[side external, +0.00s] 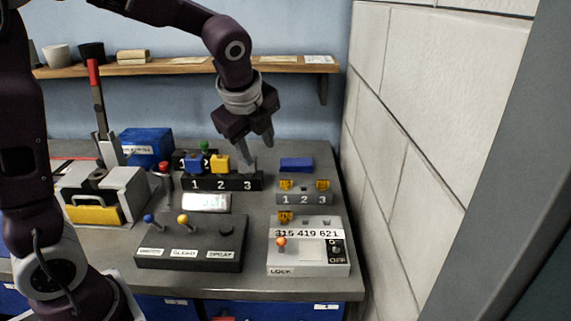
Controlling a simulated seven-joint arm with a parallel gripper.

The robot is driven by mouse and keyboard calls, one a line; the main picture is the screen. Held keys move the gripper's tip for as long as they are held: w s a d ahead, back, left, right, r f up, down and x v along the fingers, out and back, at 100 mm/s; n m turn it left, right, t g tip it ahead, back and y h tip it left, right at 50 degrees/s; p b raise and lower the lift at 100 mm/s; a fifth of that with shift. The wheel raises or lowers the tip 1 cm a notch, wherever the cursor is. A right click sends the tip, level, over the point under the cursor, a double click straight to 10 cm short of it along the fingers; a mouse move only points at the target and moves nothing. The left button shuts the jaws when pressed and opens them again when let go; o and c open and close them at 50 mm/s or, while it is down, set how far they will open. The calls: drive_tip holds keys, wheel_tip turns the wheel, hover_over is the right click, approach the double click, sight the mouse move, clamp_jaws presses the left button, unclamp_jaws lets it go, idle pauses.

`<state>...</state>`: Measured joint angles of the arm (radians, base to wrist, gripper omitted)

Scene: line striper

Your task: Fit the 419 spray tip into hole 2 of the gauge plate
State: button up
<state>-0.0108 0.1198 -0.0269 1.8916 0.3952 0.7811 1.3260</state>
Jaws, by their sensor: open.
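My gripper (258,156) is open, tilted, with one fingertip just above the 3 end of a black block numbered 1 2 3 (222,182). I see nothing between the fingers. To its right is a small grey block numbered 1 2 3 (304,199), which looks like the gauge plate. A yellow tip (286,185) stands above its 1 and another yellow tip (322,185) above its 3; none shows above 2. A grey box labelled 315 419 621 (310,255) has a yellow tip (285,217) above 315. I cannot tell which tip is the 419.
The black block carries a blue piece (193,163) and a yellow piece (220,163). A blue pad (297,164) lies behind the grey block. A black lever box (190,248) stands in front. A block wall (420,120) rises at the right.

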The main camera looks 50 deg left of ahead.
sight(286, 181)
drive_tip(key=w+a+f+m, duration=0.2)
drive_tip(key=w+f+m, duration=0.1)
drive_tip(key=w+f, duration=0.1)
drive_tip(key=w+a+f+m, duration=0.1)
drive_tip(key=w+f+m, duration=0.2)
drive_tip(key=w+f, duration=0.2)
drive_tip(key=w+a+f+m+y, duration=0.1)
drive_tip(key=w+a+f+m, duration=0.1)
drive_tip(key=f, duration=0.6)
drive_tip(key=shift+w+a+m, duration=0.15)
drive_tip(key=shift+w+m, duration=0.1)
drive_tip(key=shift+w, duration=0.4)
drive_tip(key=shift+w+a+m, duration=0.15)
drive_tip(key=shift+w+m, duration=0.1)
drive_tip(key=shift+w, duration=0.35)
drive_tip(key=shift+c, duration=0.4)
clamp_jaws()
drive_tip(key=shift+r, duration=0.25)
drive_tip(key=shift+r, duration=0.3)
drive_tip(key=shift+r, duration=0.1)
